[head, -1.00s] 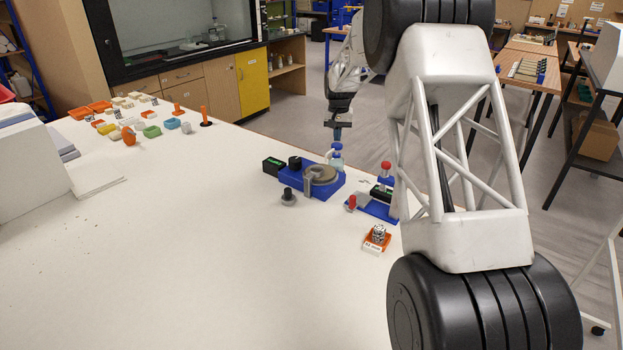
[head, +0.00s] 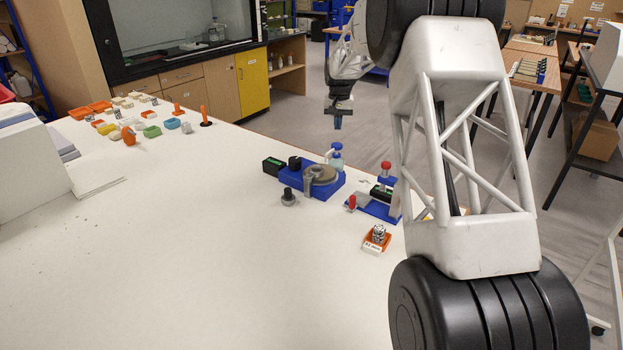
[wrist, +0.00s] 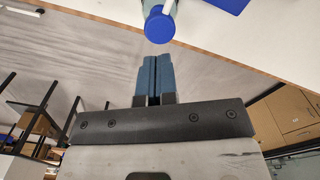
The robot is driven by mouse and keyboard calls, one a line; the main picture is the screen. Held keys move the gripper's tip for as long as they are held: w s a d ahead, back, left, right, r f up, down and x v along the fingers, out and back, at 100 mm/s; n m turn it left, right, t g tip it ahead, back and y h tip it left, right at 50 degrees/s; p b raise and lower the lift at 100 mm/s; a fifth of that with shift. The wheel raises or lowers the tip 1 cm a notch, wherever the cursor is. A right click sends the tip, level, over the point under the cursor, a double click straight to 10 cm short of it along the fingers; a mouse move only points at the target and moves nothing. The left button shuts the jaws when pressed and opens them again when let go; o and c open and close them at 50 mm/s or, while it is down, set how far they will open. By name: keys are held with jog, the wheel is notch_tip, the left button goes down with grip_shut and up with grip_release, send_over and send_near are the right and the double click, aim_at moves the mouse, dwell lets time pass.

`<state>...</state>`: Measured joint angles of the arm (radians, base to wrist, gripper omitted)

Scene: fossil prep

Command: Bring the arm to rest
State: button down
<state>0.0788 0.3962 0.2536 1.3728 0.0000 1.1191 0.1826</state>
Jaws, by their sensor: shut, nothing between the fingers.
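My gripper (head: 338,123) hangs above the floor just past the far edge of the white table, pointing down. It is shut and holds nothing. In the wrist view its two blue fingers (wrist: 154,80) lie side by side. A clear bottle with a blue cap (head: 337,155) stands at the table edge, below the gripper in the head view and apart from it. In the wrist view the blue cap (wrist: 160,27) shows ahead of the fingertips. My arm's large pale link covers the right part of the head view.
A blue stand with a round grey disc (head: 320,175) sits near the table's far edge. A blue fixture with a red knob (head: 385,168) and an orange tray (head: 376,239) are to its right. Several small coloured trays lie at the far left. The table's (head: 220,260) middle is clear.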

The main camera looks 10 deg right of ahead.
jog(key=shift+s+r, duration=0.1)
jog(key=s+a+r, duration=0.2)
jog(key=s+r, duration=0.3)
jog(key=s, duration=0.6)
jog(key=s+a+r+n+t, duration=0.1)
jog(key=s+r, duration=0.3)
jog(key=s, duration=0.6)
jog(key=s+a+r, duration=0.2)
jog(key=s+r, duration=0.3)
jog(key=s, duration=0.6)
jog(key=s+a+f+n, duration=0.1)
jog(key=s+f, duration=0.2)
jog(key=s, duration=1.4)
jog(key=s+a+f+t, duration=0.1)
jog(key=s+f, duration=0.3)
jog(key=s, duration=1.2)
jog(key=shift+s+n+t, duration=0.3)
jog(key=shift+s+n, duration=0.05)
jog(key=shift+n, duration=0.05)
